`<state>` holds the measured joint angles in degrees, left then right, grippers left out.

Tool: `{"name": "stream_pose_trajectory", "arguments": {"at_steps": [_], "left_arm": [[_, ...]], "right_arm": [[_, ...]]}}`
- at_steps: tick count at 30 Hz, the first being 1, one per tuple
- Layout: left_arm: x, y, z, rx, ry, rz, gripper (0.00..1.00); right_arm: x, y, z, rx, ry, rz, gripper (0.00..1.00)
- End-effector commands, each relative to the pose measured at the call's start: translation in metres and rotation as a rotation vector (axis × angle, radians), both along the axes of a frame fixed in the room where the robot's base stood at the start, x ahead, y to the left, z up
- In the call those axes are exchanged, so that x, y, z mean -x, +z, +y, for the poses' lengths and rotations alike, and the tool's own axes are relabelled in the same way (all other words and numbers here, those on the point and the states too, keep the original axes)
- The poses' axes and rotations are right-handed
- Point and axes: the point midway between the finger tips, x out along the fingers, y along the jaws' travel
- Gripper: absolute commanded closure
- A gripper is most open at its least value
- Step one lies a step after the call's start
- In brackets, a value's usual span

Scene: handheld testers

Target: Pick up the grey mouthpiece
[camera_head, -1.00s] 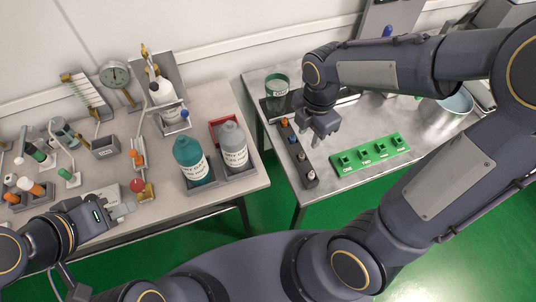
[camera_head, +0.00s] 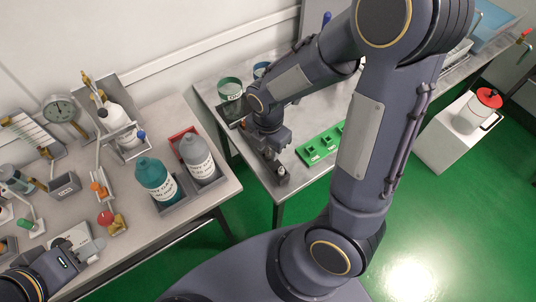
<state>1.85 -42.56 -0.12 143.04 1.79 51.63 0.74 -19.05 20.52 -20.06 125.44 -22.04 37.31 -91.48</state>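A dark strip holder (camera_head: 283,183) stands near the left edge of the right-hand table. A small grey piece (camera_head: 281,171), probably the grey mouthpiece, shows at its near end. My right gripper (camera_head: 271,150) points down over the strip, just behind that piece. It hides the rest of the strip, and I cannot tell whether its fingers are apart or touching anything. My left gripper (camera_head: 92,248) is low at the left, by the front edge of the left-hand table, beside a pale box. Its finger gap is not clear.
A green block with square sockets (camera_head: 318,147) lies right of the strip, partly behind my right arm. A green-rimmed container (camera_head: 230,88) stands behind. Teal (camera_head: 155,180) and grey (camera_head: 195,157) bottles stand on the left-hand table (camera_head: 170,225). A gap separates the tables.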

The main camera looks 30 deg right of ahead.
Motion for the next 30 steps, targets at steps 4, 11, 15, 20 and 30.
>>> {"name": "stream_pose_trajectory", "arguments": {"at_steps": [4,11,15,20,30], "left_arm": [[0.0,0.0,0.0,0.0,0.0,0.0,0.64],[0.0,0.0,0.0,0.0,0.0,0.0,0.64],[0.0,0.0,0.0,0.0,0.0,0.0,0.64],[0.0,0.0,0.0,0.0,0.0,0.0,0.64],[0.0,0.007,0.0,0.0,0.0,0.0,0.64]], "right_arm": [[0.0,0.0,0.0,0.0,0.0,0.0,0.85],[0.0,0.0,0.0,0.0,0.0,0.0,1.0],[0.0,0.0,0.0,0.0,0.0,0.0,1.0],[0.0,0.001,0.0,0.0,0.0,0.0,1.0],[-0.001,0.032,0.0,-0.002,-0.001,-0.006,1.0]]}}
